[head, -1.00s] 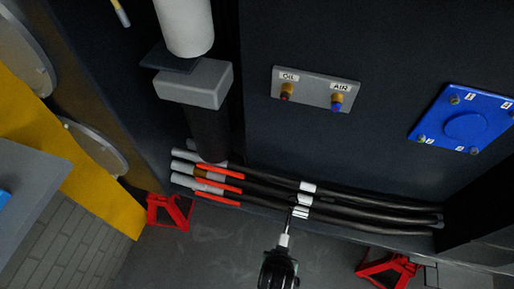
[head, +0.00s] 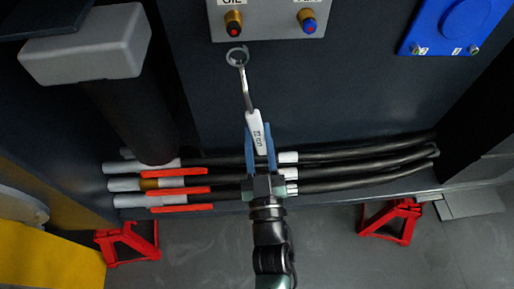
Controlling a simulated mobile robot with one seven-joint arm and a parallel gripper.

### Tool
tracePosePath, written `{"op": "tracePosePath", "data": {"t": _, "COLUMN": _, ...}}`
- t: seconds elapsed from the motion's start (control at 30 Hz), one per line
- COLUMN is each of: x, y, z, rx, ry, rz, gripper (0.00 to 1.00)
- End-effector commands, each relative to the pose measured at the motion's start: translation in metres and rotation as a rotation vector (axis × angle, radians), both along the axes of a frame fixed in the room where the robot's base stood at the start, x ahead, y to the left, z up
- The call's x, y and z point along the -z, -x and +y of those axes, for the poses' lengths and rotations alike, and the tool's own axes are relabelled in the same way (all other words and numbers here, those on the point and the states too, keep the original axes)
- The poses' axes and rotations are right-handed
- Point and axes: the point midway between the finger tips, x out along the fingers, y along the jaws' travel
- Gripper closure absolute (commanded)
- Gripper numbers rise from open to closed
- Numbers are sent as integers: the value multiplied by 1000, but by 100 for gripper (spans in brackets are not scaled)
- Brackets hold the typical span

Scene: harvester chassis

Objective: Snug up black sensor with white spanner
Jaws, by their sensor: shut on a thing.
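The white spanner (head: 257,131) is held by its white, printed handle, with its metal shank and ring end pointing up the picture. My gripper (head: 259,135) is shut on the handle, one blue finger on each side. The black sensor (head: 233,24) is a brass fitting with a dark tip, under the OIL label on the grey plate (head: 268,24). The spanner's ring shows just below the sensor in the picture, and I see a gap between them. I cannot tell the depth between ring and sensor.
A brass fitting with a blue tip (head: 307,20) stands to the right on the same plate. A blue panel (head: 440,28) is at upper right. A grey block (head: 88,45) on a dark column stands at left.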

Motion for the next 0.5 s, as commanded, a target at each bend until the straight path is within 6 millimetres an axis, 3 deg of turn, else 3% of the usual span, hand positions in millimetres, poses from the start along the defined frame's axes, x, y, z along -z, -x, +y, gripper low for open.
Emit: {"op": "tracePosePath", "data": {"t": 0.5, "x": -2, "y": 4, "z": 2, "rx": -17, "ry": 2, "rz": -27, "gripper": 100}}
